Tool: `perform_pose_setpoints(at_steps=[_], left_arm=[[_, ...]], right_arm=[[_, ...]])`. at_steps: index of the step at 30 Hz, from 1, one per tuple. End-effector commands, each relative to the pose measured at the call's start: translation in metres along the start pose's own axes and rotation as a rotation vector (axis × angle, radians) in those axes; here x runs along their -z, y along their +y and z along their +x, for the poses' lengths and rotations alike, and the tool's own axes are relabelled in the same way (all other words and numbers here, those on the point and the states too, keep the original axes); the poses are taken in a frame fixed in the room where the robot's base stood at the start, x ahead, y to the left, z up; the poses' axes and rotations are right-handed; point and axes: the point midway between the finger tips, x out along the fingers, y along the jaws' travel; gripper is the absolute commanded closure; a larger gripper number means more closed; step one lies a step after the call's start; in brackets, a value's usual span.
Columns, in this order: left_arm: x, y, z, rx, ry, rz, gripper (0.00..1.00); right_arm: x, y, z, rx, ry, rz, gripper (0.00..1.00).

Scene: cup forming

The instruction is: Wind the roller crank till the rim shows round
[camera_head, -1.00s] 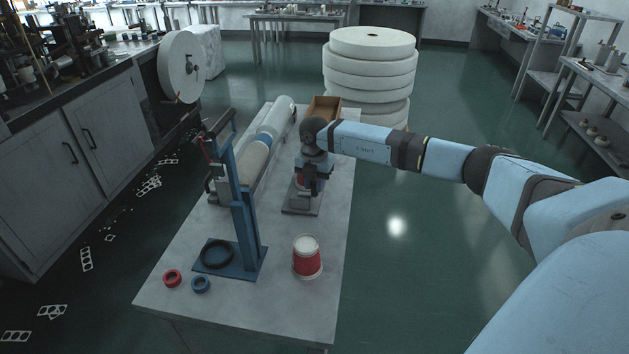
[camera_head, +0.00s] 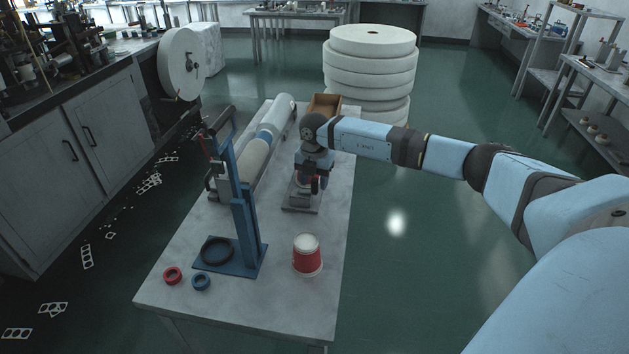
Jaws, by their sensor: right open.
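A small grey device on a flat base plate (camera_head: 301,207) stands near the middle of the white table; it appears to be the rim roller. My right gripper (camera_head: 313,184) points down at its upper part, and the jaws are open. The gripper hides most of the device, so I cannot make out the crank or any cup rim in it. I cannot tell whether the fingers touch it. My left gripper is not in view.
A red and white cup stack (camera_head: 307,257) stands at the table's front right. A blue stand (camera_head: 245,215) with a black ring is left of it, near red (camera_head: 172,275) and blue (camera_head: 201,282) rings. A long roll (camera_head: 255,155) and an open brown box (camera_head: 324,104) lie behind.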

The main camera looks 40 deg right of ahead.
Motion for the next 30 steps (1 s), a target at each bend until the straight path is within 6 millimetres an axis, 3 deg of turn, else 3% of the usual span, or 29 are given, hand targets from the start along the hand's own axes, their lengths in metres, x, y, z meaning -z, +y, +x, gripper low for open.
perform_pose_setpoints(at_steps=[5,12,18,24,30], left_arm=[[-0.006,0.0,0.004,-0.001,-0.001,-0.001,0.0],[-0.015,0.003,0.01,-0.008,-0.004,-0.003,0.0],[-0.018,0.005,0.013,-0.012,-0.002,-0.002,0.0],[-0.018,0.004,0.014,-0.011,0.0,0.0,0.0],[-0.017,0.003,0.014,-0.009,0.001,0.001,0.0]], right_arm=[[-0.001,0.0,-0.026,-0.004,-0.003,0.0,0.52],[-0.001,0.0,-0.082,-0.004,-0.003,0.0,0.52],[0.0,0.001,-0.118,-0.003,-0.001,0.0,0.52],[0.0,0.0,-0.134,-0.001,-0.001,0.0,0.52],[0.0,0.0,-0.136,0.0,-0.001,0.0,0.52]])
